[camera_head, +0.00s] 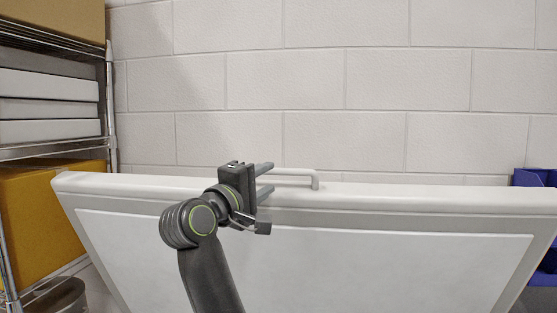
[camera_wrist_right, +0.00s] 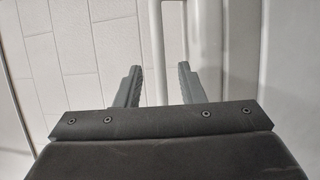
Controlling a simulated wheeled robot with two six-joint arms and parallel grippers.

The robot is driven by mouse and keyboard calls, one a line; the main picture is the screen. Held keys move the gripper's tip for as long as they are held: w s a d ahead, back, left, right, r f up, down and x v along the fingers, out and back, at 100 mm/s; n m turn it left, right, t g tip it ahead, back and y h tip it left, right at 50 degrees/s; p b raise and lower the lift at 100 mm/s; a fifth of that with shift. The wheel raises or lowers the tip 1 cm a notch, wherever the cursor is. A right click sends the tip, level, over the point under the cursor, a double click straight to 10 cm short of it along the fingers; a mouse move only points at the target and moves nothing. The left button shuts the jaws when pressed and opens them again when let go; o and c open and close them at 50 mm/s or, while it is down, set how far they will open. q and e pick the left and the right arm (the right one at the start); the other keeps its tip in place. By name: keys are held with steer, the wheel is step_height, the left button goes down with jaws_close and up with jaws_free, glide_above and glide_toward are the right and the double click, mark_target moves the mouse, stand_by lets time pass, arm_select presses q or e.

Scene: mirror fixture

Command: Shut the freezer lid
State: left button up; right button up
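The freezer lid (camera_head: 330,262) stands raised and tilted, its pale inner panel facing me. A white bar handle (camera_head: 300,172) sticks up at its top edge; the handle's left part is hidden by my gripper. My right gripper (camera_head: 265,181) is at the top edge of the lid, at the left end of the handle. Its fingers are apart. In the right wrist view, the handle (camera_wrist_right: 155,45) runs between the two open fingers (camera_wrist_right: 161,86), with gaps on both sides; I cannot tell how deep it sits. My left gripper is not in view.
A wire shelf (camera_head: 55,148) with boxes stands on the left, close to the lid's left corner. Blue bins (camera_head: 535,178) are at the right edge. A white block wall (camera_head: 350,80) is behind the lid. The freezer's body is not visible.

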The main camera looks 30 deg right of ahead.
mark_target(277, 173)
steer(key=p+x, duration=0.1)
steer(key=x, duration=0.3)
steer(key=shift+d+r+p, duration=0.2)
steer(key=shift+p, duration=0.2)
steer(key=shift+w+d+f, duration=0.1)
steer(key=shift+w+d, duration=0.3)
steer(key=shift+d, duration=0.15)
steer(key=shift+c, duration=0.7)
jaws_close()
